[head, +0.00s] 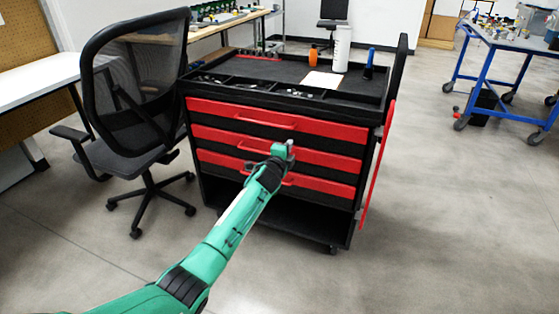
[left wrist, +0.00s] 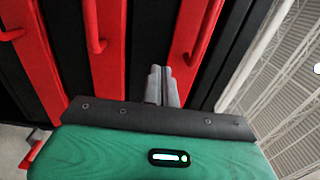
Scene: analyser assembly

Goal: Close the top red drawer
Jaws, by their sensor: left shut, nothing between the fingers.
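The black cart holds three red drawers. The top red drawer (head: 315,125) has a red bar handle, and its front looks about level with those below; I cannot tell whether a small gap remains. In the left wrist view, turned sideways, the top drawer (left wrist: 190,45) is the right-hand red strip. My left gripper (head: 289,147) is shut and empty in front of the cart, overlapping the middle drawer (head: 335,159) in the picture. In the left wrist view its fingertips (left wrist: 160,69) are together beside the top drawer's strip; contact is unclear. My right gripper is out of view.
On the cart top (head: 245,66) stand an orange bottle (head: 313,56), a white cylinder (head: 342,48) and a blue-topped item (head: 369,63). An office chair (head: 130,95) is close on the left. A blue-framed table (head: 510,40) is far right. Floor right of the cart is clear.

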